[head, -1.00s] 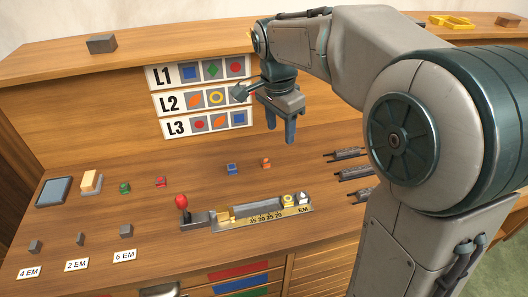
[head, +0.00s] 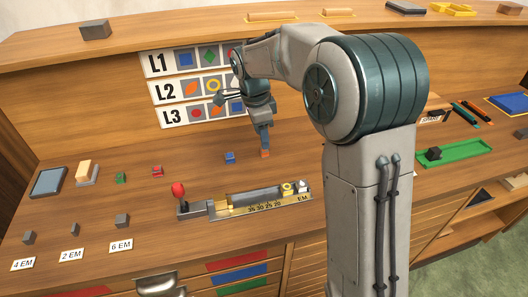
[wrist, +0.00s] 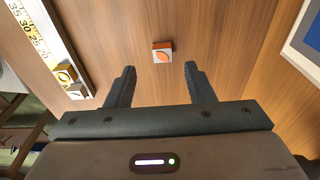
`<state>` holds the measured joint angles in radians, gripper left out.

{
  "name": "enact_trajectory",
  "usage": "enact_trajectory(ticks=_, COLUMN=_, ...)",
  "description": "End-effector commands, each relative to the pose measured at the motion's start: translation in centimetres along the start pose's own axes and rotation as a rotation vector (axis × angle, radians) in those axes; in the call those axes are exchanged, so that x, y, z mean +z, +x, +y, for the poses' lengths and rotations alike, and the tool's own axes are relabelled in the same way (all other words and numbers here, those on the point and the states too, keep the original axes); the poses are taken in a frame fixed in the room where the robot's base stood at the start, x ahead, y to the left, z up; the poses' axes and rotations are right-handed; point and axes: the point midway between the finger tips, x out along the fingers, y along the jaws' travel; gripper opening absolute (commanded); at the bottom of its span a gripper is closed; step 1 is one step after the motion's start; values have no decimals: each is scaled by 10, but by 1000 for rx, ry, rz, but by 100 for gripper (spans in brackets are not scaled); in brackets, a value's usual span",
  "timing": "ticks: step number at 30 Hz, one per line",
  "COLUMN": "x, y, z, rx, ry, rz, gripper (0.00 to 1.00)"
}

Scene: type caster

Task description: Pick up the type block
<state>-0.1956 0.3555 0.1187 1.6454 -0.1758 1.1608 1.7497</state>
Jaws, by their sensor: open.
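My gripper (head: 263,138) hangs over the bench, fingers pointing down, just above a small orange type block (head: 265,153). In the wrist view the gripper (wrist: 160,75) is open and empty. The orange block (wrist: 162,52) has a white face with an orange leaf shape and lies beyond the fingertips, roughly centred between them. A blue block (head: 230,158) stands left of it; red (head: 157,171) and green (head: 120,178) blocks stand farther left. A yellow-ring block (head: 287,188) sits at the right end of the brass composing stick (head: 255,207).
A sign with rows L1, L2 and L3 (head: 160,93) stands behind. Grey spacers (head: 122,220) sit by EM labels at the front left. A red-knobbed lever (head: 178,190) is at the stick's left end. A green tray (head: 455,156) lies to the right.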

Motion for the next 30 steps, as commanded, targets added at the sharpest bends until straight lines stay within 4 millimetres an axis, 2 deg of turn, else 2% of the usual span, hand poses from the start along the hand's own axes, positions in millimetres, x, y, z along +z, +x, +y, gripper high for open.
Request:
enact_trajectory(ticks=10, x=0, y=46, z=-3, rx=4, ry=0, rz=0, gripper=49)
enact_trajectory(ticks=19, x=0, y=52, z=-4, rx=0, ry=0, rz=0, gripper=49)
enact_trajectory(ticks=20, x=0, y=52, z=-4, rx=0, ry=0, rz=0, gripper=46)
enact_trajectory(ticks=24, x=0, y=52, z=-4, rx=0, ry=0, rz=0, gripper=7)
enact_trajectory(ticks=25, x=0, y=52, z=-4, rx=0, ry=0, rz=0, gripper=0)
enact_trajectory(ticks=30, x=0, y=51, z=-4, rx=0, ry=0, rz=0, gripper=0)
